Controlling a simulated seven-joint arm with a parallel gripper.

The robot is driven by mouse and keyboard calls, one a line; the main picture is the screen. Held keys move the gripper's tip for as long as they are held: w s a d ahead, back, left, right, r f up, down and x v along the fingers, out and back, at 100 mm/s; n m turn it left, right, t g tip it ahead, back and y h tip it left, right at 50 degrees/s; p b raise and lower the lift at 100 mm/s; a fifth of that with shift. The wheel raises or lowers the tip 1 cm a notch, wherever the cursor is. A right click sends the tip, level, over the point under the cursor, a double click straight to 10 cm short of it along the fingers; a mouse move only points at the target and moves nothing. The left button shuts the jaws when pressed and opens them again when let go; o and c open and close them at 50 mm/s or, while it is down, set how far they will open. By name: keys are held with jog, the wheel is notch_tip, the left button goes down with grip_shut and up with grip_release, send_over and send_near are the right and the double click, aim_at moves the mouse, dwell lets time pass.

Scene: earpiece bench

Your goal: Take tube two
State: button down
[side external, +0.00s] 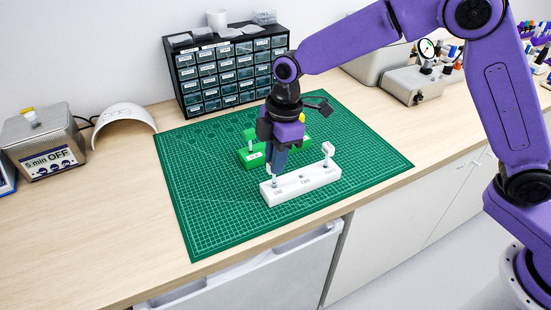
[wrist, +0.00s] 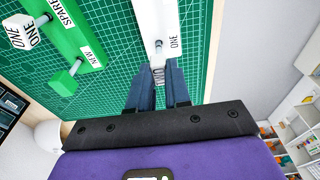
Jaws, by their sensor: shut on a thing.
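My gripper (side external: 272,168) points down at the ONE end. Its fingers (wrist: 158,88) are shut on a small pale tube (wrist: 158,66) there; I cannot tell whether the tube's foot is seated. A post with a white cube (side external: 328,149) stands at the block's right end. Beside the TWO mark I see a small dark hole.
A green block (wrist: 68,38) marked SPARE and NEW lies behind the white one, with a white cube marked ONE (wrist: 20,32) and a green-tipped post (wrist: 64,82). The green mat (side external: 205,190) is clear to the left. A drawer cabinet (side external: 225,75) stands behind.

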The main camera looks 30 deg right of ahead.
jog(key=shift+r, duration=1.05)
jog(key=shift+r, duration=2.45)
